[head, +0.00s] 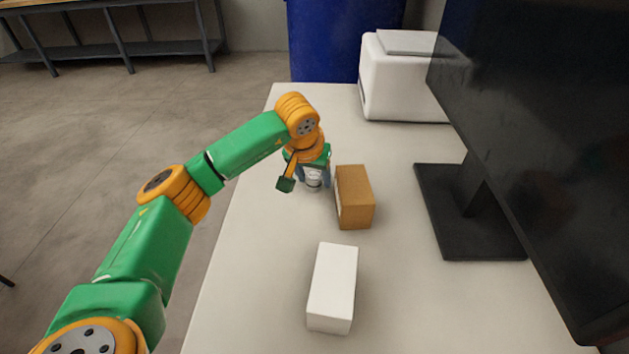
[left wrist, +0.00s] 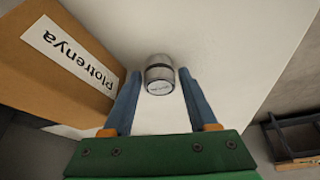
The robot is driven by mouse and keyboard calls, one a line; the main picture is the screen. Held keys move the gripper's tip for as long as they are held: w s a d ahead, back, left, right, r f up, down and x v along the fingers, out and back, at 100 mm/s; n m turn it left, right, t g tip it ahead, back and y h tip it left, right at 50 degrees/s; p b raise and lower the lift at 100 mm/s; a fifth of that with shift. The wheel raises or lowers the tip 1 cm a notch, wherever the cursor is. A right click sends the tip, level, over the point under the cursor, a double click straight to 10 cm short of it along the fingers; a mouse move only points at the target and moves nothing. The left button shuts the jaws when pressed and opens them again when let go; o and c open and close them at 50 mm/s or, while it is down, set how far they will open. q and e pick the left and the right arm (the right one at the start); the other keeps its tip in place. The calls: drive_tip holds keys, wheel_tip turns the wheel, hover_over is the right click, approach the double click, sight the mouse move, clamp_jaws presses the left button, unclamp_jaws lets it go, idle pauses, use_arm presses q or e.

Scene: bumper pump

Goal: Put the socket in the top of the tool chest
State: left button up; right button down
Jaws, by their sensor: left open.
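A small silvery metal cylinder with a dark band, apparently the socket (left wrist: 159,74), stands on the white table; it also shows in the head view (head: 313,182). My left gripper (head: 313,178) is open above the table, with its blue fingers on either side of the cylinder. In the left wrist view the left gripper (left wrist: 159,78) has the cylinder between its fingertips, with a gap on both sides. My right gripper is not in view. I cannot make out a tool chest in either view.
A brown box (head: 357,205) with a "Plotrenya" label stands right beside the left gripper. A white box (head: 332,290) lies nearer. A black monitor (head: 545,130) fills the right side. A white printer-like machine (head: 395,85) and a blue bin (head: 335,40) are behind.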

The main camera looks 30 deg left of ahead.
use_arm(q)
drive_tip(key=shift+r, duration=0.1)
clamp_jaws()
